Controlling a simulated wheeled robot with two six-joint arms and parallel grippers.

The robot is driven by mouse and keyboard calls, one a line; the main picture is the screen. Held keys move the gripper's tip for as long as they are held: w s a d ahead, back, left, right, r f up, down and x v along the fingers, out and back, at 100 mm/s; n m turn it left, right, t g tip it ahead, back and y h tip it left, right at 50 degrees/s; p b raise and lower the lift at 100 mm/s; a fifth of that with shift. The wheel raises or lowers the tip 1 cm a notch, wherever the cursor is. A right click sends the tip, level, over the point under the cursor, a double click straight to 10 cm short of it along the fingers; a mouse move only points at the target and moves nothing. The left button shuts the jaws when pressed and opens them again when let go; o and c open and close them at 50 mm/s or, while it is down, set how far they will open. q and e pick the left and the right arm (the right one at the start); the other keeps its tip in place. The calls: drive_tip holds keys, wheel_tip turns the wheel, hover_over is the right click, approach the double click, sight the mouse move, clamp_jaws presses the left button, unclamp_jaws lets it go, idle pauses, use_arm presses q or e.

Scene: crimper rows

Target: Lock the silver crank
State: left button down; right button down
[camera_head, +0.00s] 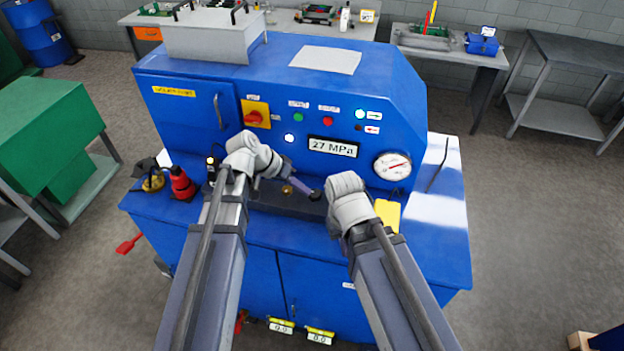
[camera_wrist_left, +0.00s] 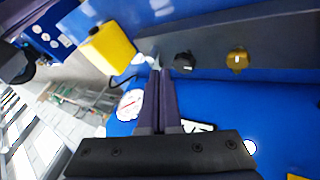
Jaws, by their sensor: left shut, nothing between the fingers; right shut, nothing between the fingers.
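A small pale silver piece (camera_wrist_left: 140,59), probably the silver crank, shows at the dark rail beside my left fingertips in the left wrist view; its shape is too small to tell. In the head view I cannot make it out. My left gripper (camera_head: 308,188) is shut and empty, its dark fingers pointing right over the rail; they also show in the left wrist view (camera_wrist_left: 156,72). The tips appear close to the silver piece; contact cannot be told. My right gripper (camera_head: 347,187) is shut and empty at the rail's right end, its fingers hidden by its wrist.
A black knob (camera_wrist_left: 184,61) and a brass knob (camera_wrist_left: 237,60) sit along the rail. The blue machine (camera_head: 380,85) carries a 27 MPa display (camera_head: 333,147) and a round gauge (camera_head: 392,166). A yellow block (camera_head: 388,214) stands right of my right wrist. A red bottle (camera_head: 182,184) stands left.

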use_arm(q)
drive_tip(key=shift+w+a+r, duration=0.25)
drive_tip(key=shift+w, duration=0.1)
drive_tip(key=b+x, duration=0.7)
drive_tip(key=x, duration=0.1)
drive_tip(key=shift+d+f, duration=0.2)
drive_tip(key=shift+f, duration=0.05)
drive_tip(key=shift+w+d+f+b, duration=0.15)
drive_tip(key=shift+d+f+b, duration=0.35)
drive_tip(key=shift+d, duration=0.05)
